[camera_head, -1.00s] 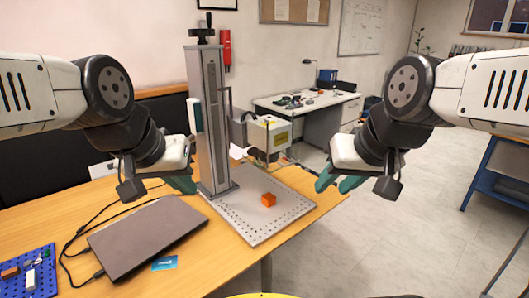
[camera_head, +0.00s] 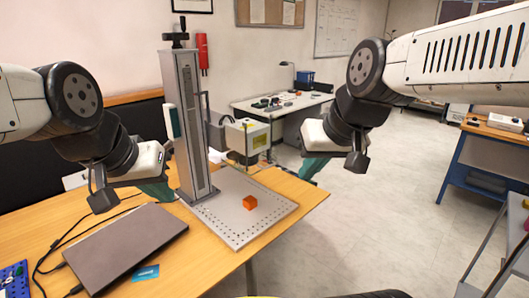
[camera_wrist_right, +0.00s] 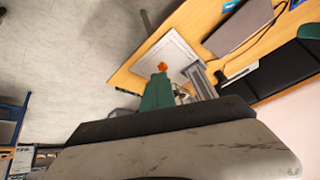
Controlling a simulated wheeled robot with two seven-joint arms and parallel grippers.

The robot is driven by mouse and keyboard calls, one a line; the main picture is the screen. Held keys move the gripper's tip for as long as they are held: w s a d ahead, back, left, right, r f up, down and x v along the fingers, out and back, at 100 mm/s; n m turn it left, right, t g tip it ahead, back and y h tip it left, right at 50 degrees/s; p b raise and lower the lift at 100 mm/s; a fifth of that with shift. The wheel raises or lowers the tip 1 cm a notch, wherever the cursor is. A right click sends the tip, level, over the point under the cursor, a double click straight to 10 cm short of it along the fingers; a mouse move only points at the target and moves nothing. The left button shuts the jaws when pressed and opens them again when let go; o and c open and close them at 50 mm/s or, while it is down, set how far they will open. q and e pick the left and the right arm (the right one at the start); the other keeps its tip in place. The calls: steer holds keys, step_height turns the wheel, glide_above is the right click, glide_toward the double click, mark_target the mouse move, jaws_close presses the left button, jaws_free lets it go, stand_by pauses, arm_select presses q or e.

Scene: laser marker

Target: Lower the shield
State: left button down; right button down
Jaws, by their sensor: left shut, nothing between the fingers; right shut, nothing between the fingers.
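The laser marker has a tall grey column (camera_head: 190,120) with a hand crank on top, standing on a perforated base plate (camera_head: 240,232). Its boxy laser head (camera_head: 247,137) sticks out to the right of the column. I cannot clearly tell a shield apart from the head. My left gripper (camera_head: 163,191) is shut and empty, left of the column, above the table. My right gripper (camera_head: 311,169) is shut and empty, right of the head and apart from it. Its teal fingers (camera_wrist_right: 157,93) point toward the plate in the right wrist view.
An orange cube (camera_head: 250,203) sits on the base plate. A closed laptop (camera_head: 125,246) and a blue card (camera_head: 146,272) lie on the wooden table (camera_head: 205,268) at the front left. A blue pegboard (camera_head: 12,279) is at the left edge.

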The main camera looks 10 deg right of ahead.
steer(key=w+r+n+g, duration=0.15)
steer(key=w+n, duration=0.25)
steer(key=w, duration=1.3)
steer(key=n+y, duration=0.2)
glide_above(273, 164)
step_height(273, 164, down, 11)
steer(key=shift+s+a+f, duration=0.1)
steer(key=shift+s+d+f, duration=0.1)
steer(key=shift+d+f, duration=0.05)
steer(key=shift+f, duration=0.95)
steer(key=shift+s+d+f, duration=0.1)
steer(key=shift+f, duration=0.95)
steer(key=shift+f, duration=0.1)
step_height(273, 164, down, 18)
steer(key=shift+s, duration=0.15)
